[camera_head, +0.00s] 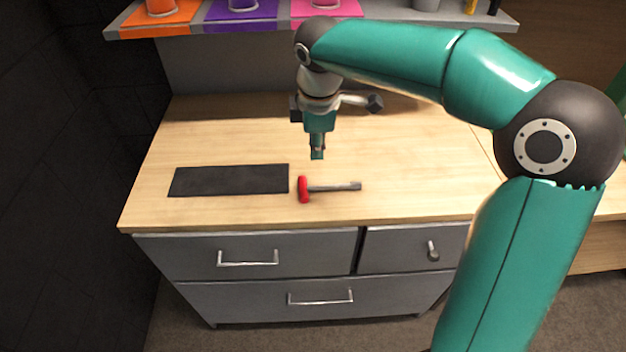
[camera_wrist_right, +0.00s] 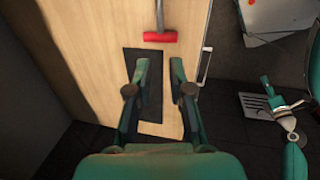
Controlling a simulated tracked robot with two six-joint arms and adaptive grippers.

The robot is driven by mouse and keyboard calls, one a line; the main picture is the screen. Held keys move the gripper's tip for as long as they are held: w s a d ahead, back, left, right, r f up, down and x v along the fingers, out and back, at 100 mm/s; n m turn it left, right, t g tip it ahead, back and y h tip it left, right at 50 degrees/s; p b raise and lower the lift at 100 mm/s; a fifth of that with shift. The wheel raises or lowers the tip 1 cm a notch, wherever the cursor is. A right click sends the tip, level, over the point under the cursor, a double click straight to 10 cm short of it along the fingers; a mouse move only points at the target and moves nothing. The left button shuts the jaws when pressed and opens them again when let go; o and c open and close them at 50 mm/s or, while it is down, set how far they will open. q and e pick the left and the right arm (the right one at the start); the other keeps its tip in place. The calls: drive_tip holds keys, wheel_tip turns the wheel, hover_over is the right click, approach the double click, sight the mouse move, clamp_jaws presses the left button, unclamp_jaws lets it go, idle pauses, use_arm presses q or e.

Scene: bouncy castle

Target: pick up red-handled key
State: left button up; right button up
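The red-handled key (camera_head: 304,189) lies flat on the wooden worktop, its red handle to the left and its grey shaft pointing right. In the right wrist view the key (camera_wrist_right: 160,37) lies beyond the fingertips, with the red handle nearer me. My right gripper (camera_head: 317,155) hangs pointing down above the worktop, a little behind the key and apart from it. In the right wrist view the gripper (camera_wrist_right: 159,68) shows two separated fingers with nothing between them. My left gripper is not seen in the head view.
A black mat (camera_head: 229,180) lies just left of the key. The worktop (camera_head: 410,150) is otherwise clear around it. Grey drawers (camera_head: 262,256) sit below the front edge. A shelf (camera_head: 400,21) with orange, purple and pink squares runs along the back. A dark wall is at left.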

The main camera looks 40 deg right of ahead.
hover_over(314, 187)
drive_tip(key=a, duration=0.1)
drive_tip(key=f, duration=1)
drive_tip(key=shift+s+f, duration=0.35)
drive_tip(key=shift+f, duration=0.05)
drive_tip(key=shift+w+d+f+p, duration=0.1)
drive_tip(key=shift+d+f, duration=0.05)
drive_tip(key=shift+f, duration=0.7)
drive_tip(key=shift+w+d+f+p, duration=0.1)
drive_tip(key=shift+d+f+p, duration=0.05)
drive_tip(key=shift+f, duration=0.7)
drive_tip(key=shift+w+d+f+p, duration=0.1)
drive_tip(key=shift+d+f, duration=0.05)
drive_tip(key=shift+f, duration=0.7)
drive_tip(key=shift+c, duration=0.4)
clamp_jaws()
